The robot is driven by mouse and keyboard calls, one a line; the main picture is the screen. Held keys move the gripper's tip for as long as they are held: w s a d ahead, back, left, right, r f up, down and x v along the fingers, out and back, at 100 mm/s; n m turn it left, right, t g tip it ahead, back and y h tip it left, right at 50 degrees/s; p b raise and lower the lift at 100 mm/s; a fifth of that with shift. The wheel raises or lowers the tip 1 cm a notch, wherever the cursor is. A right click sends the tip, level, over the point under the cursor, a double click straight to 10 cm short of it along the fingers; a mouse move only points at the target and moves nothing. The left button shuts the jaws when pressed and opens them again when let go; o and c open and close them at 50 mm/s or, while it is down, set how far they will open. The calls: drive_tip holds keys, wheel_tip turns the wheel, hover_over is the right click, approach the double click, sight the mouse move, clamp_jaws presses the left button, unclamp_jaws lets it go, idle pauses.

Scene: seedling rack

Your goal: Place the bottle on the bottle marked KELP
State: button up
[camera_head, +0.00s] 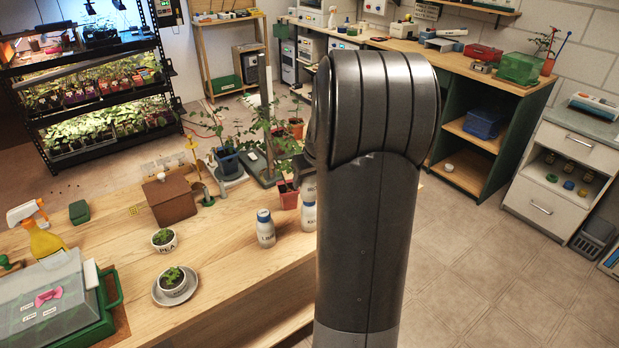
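A small white bottle (265,228) with a grey-blue cap stands upright on the wooden bench; its dark label seems to read LIME. To its right, white bottle surface (309,218) shows at the left edge of my arm, with part of a label that seems to start with K. This white shape looks taller than the other bottle, but my arm covers its right side, so I cannot tell whether it is one bottle or two stacked.
The bench (215,255) is clear around the left bottle. Potted seedlings, one on a saucer (176,293), stand left of it. A brown box (170,199), spray bottle (42,236) and green-based case (105,315) are further left.

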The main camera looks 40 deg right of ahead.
drive_tip(key=shift+o, duration=0.8)
drive_tip(key=shift+r, duration=0.25)
drive_tip(key=d+v, duration=0.1)
drive_tip(key=v, duration=1)
drive_tip(key=s+a+r+n, duration=0.1)
drive_tip(key=s+a+r, duration=0.15)
drive_tip(key=a, duration=0.65)
drive_tip(key=s+a+r, duration=0.2)
drive_tip(key=s+a, duration=0.2)
drive_tip(key=a, duration=0.4)
drive_tip(key=s+a+f+t, duration=0.1)
drive_tip(key=s+a+f, duration=0.1)
drive_tip(key=s+a, duration=1)
drive_tip(key=shift+s+f+n+y, duration=0.3)
drive_tip(key=shift+s+f+n, duration=0.1)
drive_tip(key=shift+s, duration=0.45)
